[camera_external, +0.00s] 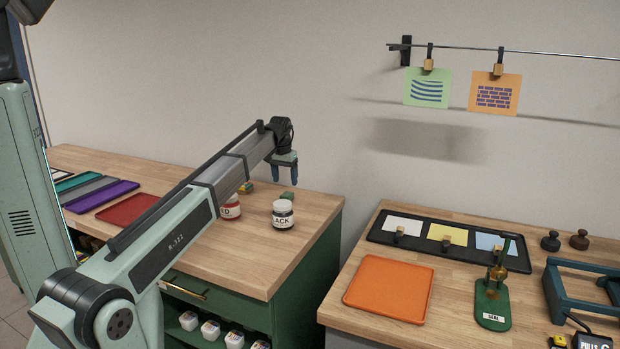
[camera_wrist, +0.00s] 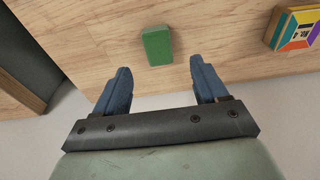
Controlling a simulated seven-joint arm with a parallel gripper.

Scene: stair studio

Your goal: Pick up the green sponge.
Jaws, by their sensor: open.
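The green sponge (camera_external: 288,196) lies on the wooden counter, just below my gripper and behind the black jar. In the wrist view the sponge (camera_wrist: 157,46) is a small green block on bare wood, just beyond the fingertips and between their lines. My gripper (camera_external: 284,174) points down above the counter near the back wall. In the wrist view my gripper (camera_wrist: 160,77) has its two blue fingers apart with nothing between them. The sponge and the fingers do not appear to touch.
A black-labelled jar (camera_external: 283,214) and a red-labelled jar (camera_external: 231,207) stand nearby. A colourful block (camera_wrist: 296,29) lies right of the sponge in the wrist view. Coloured trays (camera_external: 128,208) lie on the left. An orange tray (camera_external: 390,288) lies on the right counter, across a gap.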

